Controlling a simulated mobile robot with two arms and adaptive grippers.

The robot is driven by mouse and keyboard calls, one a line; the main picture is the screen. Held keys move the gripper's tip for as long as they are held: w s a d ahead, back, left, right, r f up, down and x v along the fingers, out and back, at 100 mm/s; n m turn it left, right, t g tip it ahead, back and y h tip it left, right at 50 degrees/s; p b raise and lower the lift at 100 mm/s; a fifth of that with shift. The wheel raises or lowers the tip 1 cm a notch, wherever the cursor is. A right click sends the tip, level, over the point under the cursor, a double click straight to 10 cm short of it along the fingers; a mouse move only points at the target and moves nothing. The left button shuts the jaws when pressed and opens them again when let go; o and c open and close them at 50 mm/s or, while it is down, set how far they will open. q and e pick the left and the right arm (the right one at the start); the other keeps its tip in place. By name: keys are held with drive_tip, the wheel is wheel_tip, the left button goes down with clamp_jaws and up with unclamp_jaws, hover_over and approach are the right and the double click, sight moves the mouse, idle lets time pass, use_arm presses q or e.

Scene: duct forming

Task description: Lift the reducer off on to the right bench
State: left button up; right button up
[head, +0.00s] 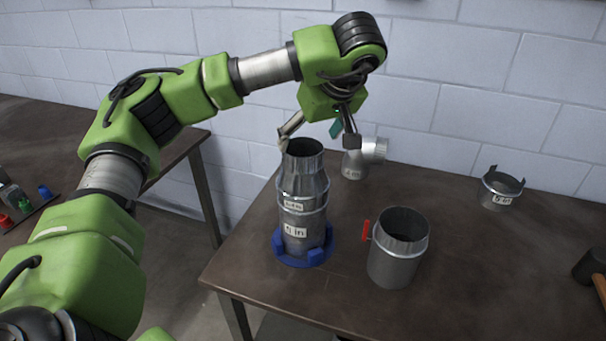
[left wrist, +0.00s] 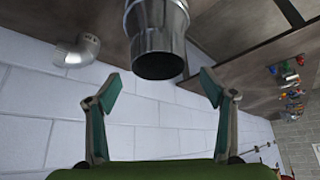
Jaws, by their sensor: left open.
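The reducer (head: 303,183), a grey metal piece narrowing to an open round top, sits upright on a duct piece labelled "6 in" (head: 295,240). This stack stands in a blue ring holder (head: 304,258) near the left edge of the bench (head: 465,285). My left gripper (head: 318,138) is open and empty at the reducer's top, with one finger over its rim and the other to the right. In the left wrist view, the reducer's dark mouth (left wrist: 160,66) lies centred beyond the open fingertips (left wrist: 160,86), with no clear contact. My right gripper is not in view.
A metal elbow (head: 354,164) lies behind the stack. A wide duct with a red handle (head: 398,255) stands to its right. A tabbed collar (head: 499,192) and a hammer (head: 590,268) are farther right. Another bench (head: 150,160) is at left, across a gap.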

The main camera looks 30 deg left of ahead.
sight(303, 149)
use_arm(q)
drive_tip(key=p+x, duration=0.1)
drive_tip(key=x, duration=0.1)
drive_tip(key=p+x, duration=0.1)
drive_tip(key=x, duration=0.1)
drive_tip(key=p+x, duration=0.1)
drive_tip(key=x, duration=0.1)
drive_tip(key=shift+w+a, duration=0.2)
drive_tip(key=shift+w, duration=0.1)
drive_tip(key=shift+w+a+f, duration=0.1)
drive_tip(key=shift+a+f, duration=0.1)
drive_tip(key=shift+f, duration=0.2)
drive_tip(key=shift+d, duration=0.1)
drive_tip(key=shift+c, duration=0.3)
drive_tip(key=c, duration=1.7)
